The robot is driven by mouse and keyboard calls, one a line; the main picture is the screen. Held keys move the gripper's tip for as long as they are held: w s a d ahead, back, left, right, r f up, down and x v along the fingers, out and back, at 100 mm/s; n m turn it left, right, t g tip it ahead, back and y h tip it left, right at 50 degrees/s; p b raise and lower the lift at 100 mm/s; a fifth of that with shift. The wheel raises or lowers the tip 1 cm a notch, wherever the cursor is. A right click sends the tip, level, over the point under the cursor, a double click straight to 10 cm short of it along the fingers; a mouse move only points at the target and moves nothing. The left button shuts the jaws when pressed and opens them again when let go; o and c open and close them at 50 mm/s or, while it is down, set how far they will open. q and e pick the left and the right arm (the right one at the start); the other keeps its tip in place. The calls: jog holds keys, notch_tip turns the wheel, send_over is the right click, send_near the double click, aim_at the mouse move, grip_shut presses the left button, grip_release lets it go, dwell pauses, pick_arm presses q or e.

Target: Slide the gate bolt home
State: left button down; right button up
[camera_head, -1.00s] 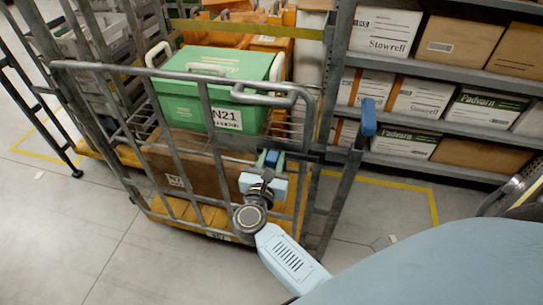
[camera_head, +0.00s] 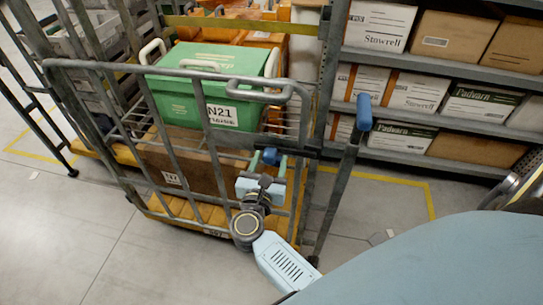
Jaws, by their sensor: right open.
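The roll cage's grey barred gate (camera_head: 185,145) faces me. A small blue knob (camera_head: 270,156), which looks like the bolt's handle, sits near the gate's right edge beside a dark bracket. My right gripper (camera_head: 267,163) is open at the knob. Its fingers point away from me and appear to straddle the knob, but I cannot tell whether they touch it. The bolt's rod and how far it reaches into its catch are too small to tell. My left gripper is out of view.
A green bin (camera_head: 185,100) labelled N21 sits on a brown carton (camera_head: 170,172) inside the cage. A blue-tipped grey lever (camera_head: 364,112) rises at the cage's right. Shelves of boxes (camera_head: 460,105) stand behind. The floor at lower left is clear.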

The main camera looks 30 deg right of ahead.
jog(key=b+v, duration=0.1)
jog(key=v, duration=1)
